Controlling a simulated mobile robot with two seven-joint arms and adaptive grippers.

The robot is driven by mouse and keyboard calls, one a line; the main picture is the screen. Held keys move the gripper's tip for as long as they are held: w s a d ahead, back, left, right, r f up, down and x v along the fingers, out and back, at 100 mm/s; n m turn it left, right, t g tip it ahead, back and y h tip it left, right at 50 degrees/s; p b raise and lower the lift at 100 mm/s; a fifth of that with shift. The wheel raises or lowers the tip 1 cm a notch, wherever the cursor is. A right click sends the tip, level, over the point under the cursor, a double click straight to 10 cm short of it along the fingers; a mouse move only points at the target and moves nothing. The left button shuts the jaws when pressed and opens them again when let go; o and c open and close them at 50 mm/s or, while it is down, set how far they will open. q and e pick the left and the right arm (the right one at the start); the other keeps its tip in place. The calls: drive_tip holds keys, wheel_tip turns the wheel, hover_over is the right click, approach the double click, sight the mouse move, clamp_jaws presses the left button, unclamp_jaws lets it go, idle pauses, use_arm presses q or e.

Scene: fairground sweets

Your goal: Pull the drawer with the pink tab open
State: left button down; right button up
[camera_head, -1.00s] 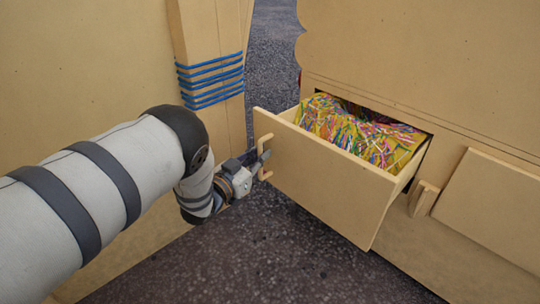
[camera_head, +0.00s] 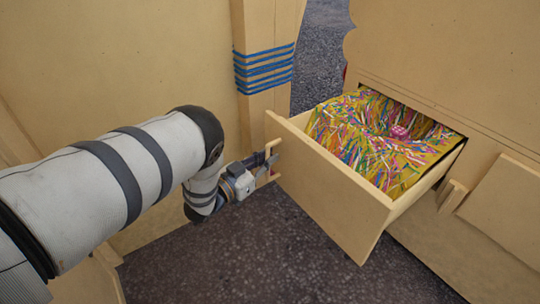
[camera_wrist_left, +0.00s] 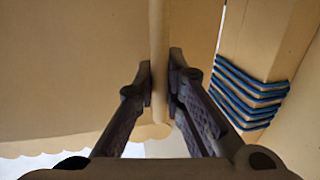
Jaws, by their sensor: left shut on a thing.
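The drawer (camera_head: 330,195) stands pulled out of the wooden cabinet, with its plain front facing me. Its wooden handle (camera_head: 274,145) is at the left end of the front. My left gripper (camera_head: 267,164) is shut on the handle. In the left wrist view, the two fingers (camera_wrist_left: 160,85) close on both sides of the upright handle bar (camera_wrist_left: 158,45). A small pinkish patch shows by the fingers, but I cannot tell whether it is the pink tab. My right gripper is not in view.
Coloured paper strips (camera_head: 360,145) fill the drawer, with a pink patterned round thing (camera_head: 399,131) among them. A second wooden handle (camera_head: 452,196) is on the cabinet (camera_head: 450,60) to the right. A post with blue bands (camera_head: 264,70) stands behind my gripper. Dark ground (camera_head: 270,255) below is clear.

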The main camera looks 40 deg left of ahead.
use_arm(q)
drive_tip(key=shift+f, duration=0.1)
drive_tip(key=c, duration=1.7)
unclamp_jaws()
drive_tip(key=shift+o, duration=0.2)
drive_tip(key=s+a, duration=0.1)
drive_tip(key=s, duration=1.1)
drive_tip(key=shift+a, duration=0.4)
